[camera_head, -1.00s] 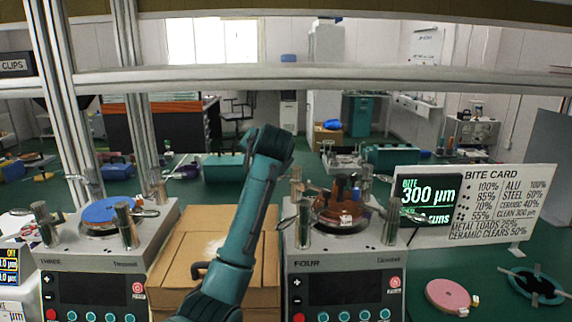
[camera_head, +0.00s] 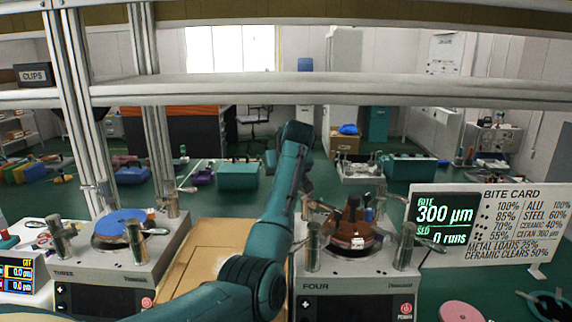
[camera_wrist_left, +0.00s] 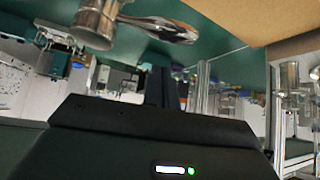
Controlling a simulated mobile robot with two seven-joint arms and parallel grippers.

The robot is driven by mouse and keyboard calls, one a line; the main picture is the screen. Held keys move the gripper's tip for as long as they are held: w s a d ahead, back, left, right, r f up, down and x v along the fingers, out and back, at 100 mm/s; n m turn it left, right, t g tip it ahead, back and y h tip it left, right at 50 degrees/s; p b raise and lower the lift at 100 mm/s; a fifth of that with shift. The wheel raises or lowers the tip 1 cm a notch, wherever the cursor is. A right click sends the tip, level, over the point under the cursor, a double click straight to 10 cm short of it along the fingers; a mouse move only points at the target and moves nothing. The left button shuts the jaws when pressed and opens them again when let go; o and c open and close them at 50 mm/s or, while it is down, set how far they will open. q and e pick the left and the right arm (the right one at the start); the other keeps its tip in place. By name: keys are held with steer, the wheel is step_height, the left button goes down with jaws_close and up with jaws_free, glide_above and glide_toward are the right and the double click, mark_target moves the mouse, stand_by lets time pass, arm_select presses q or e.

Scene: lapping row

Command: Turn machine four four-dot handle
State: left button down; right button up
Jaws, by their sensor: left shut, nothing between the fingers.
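Machine FOUR (camera_head: 345,285) stands right of centre in the head view, a grey box with a round brown and copper plate (camera_head: 352,240) on top. Metal posts with levers ring the plate, among them a front-right post (camera_head: 405,246) and a front-left post (camera_head: 312,247). I cannot read which handle carries four dots. My left arm reaches up past the machine's left side, hiding part of it. My left gripper (camera_wrist_left: 168,88) is shut and empty in the left wrist view. A metal post (camera_wrist_left: 97,20) with a lever (camera_wrist_left: 160,27) shows close by, apart from the fingers. My right gripper is not in view.
Machine THREE (camera_head: 105,275) with a blue disc stands at left. A cardboard box (camera_head: 195,262) lies between the machines. The bite card (camera_head: 510,225) and a display (camera_head: 444,222) stand at right, near a pink disc (camera_head: 461,312). A shelf rail (camera_head: 330,88) crosses above.

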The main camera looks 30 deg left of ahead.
arm_select(q)
steer(key=shift+s+d+f+p, duration=0.3)
steer(key=shift+s+d+f, duration=0.1)
steer(key=shift+s+d, duration=0.25)
steer(key=shift+s+d+f+p, duration=0.35)
steer(key=shift+s+d, duration=0.15)
steer(key=shift+d, duration=0.1)
steer(key=shift+s+d+n+g+y, duration=0.3)
steer(key=shift+s+d+n+g, duration=0.15)
steer(key=shift+d+n, duration=0.2)
steer(key=shift+s+d+n+g+y, duration=0.35)
steer(key=shift+d+n+g, duration=0.15)
steer(key=shift+n, duration=0.25)
steer(key=shift+d, duration=0.1)
